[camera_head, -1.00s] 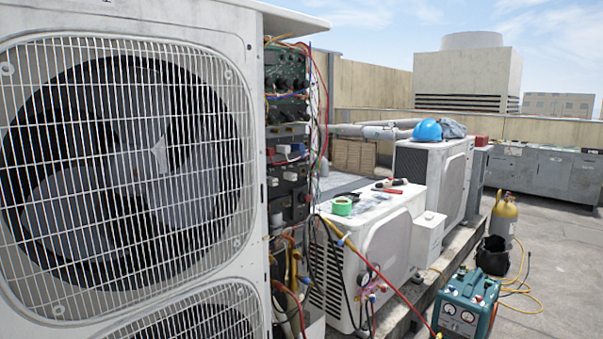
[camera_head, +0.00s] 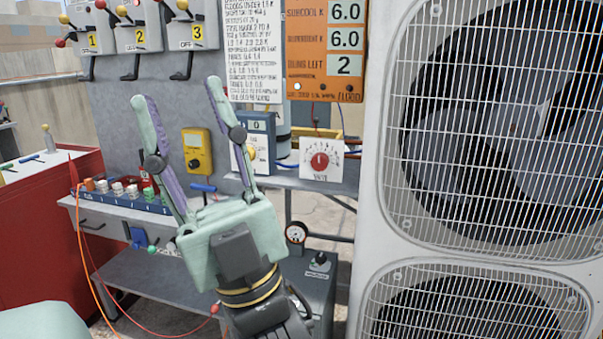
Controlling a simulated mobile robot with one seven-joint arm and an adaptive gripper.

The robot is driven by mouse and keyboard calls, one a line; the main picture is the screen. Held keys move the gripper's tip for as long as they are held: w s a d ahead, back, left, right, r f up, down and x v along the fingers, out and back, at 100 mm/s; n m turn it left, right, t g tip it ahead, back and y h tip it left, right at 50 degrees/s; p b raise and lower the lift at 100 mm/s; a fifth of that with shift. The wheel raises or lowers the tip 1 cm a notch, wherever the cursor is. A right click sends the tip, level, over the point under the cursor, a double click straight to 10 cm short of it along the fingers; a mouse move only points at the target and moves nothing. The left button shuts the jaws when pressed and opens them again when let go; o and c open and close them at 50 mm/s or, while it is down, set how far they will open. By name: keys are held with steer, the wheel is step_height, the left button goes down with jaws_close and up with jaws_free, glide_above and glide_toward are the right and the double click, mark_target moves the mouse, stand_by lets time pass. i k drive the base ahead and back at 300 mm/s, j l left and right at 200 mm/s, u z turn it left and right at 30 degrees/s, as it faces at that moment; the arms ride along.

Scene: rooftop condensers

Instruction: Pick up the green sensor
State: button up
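My gripper (camera_head: 177,92) is in the middle of the head view, with its two long fingers spread wide and pointing up. It is open, with nothing seen between the fingers. A blue rack (camera_head: 125,204) on the grey bench, left of and below the fingers, holds a row of small pieces with orange, white, red and greenish parts. One greenish piece (camera_head: 148,195) stands near the rack's right end, close to my left finger. I cannot tell if it is the green sensor. My gripper hides part of the bench.
A large white condenser (camera_head: 375,190) fills the right side. A red cabinet (camera_head: 40,225) stands at left. Orange and red cables hang before the bench.

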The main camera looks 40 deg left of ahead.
mark_target(149, 193)
steer(key=u, duration=2.2)
steer(key=i+u, duration=0.15)
steer(key=i, duration=0.3)
steer(key=i+l+u, duration=0.2)
steer(key=i, duration=0.2)
steer(key=i+l+u, duration=0.15)
steer(key=i, duration=0.25)
